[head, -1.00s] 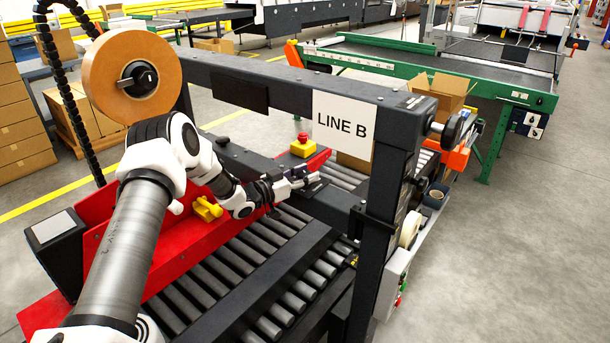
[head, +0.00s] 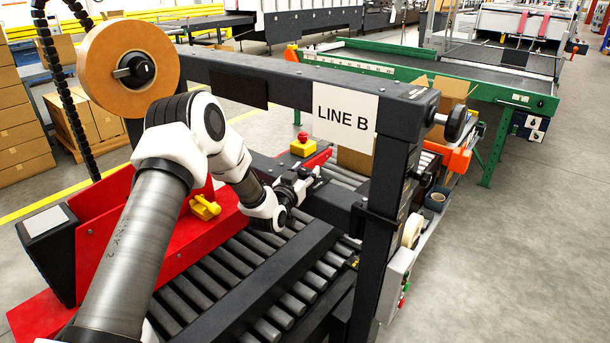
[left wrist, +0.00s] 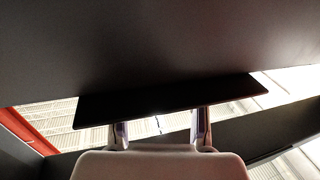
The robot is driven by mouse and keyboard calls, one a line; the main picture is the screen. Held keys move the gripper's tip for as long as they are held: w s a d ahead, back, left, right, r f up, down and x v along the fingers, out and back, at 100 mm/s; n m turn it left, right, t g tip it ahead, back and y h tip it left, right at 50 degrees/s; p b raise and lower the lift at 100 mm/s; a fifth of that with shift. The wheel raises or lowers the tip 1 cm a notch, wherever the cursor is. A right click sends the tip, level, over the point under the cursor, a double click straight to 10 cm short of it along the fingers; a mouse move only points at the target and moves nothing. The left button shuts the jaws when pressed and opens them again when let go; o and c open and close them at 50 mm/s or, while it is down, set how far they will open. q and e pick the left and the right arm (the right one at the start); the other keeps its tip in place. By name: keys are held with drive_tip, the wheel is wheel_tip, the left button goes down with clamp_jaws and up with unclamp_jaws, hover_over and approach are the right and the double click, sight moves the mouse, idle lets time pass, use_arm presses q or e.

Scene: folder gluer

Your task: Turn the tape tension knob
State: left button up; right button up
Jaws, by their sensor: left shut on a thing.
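A large tan tape roll (head: 104,88) stands upright at the upper left, with a black knob (head: 136,70) at its hub. Another round black knob (head: 458,124) sticks out at the right end of the machine's top beam. I cannot tell which is the tape tension knob. My left gripper (head: 312,178) is low under the top beam, away from both knobs. In the left wrist view its two fingers (left wrist: 160,130) stand apart against a dark flat part (left wrist: 170,100), and it is shut on this part. What lies between the fingertips is hidden. My right gripper is not in view.
The dark top beam (head: 280,82) carries a "LINE B" sign (head: 345,117). A red emergency button on a yellow box (head: 303,146) sits close behind my left gripper. A yellow knob (head: 205,208) is on the red side plate (head: 135,245). Rollers (head: 225,275) run below.

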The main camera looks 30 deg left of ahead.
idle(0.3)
use_arm(q)
drive_tip(key=o, duration=1.1)
drive_tip(key=s, duration=0.4)
drive_tip(key=s+d, duration=0.1)
drive_tip(key=s, duration=0.2)
drive_tip(key=s+d, duration=0.1)
drive_tip(key=s, duration=0.3)
drive_tip(key=shift+s+d, duration=0.15)
drive_tip(key=shift+s, duration=0.2)
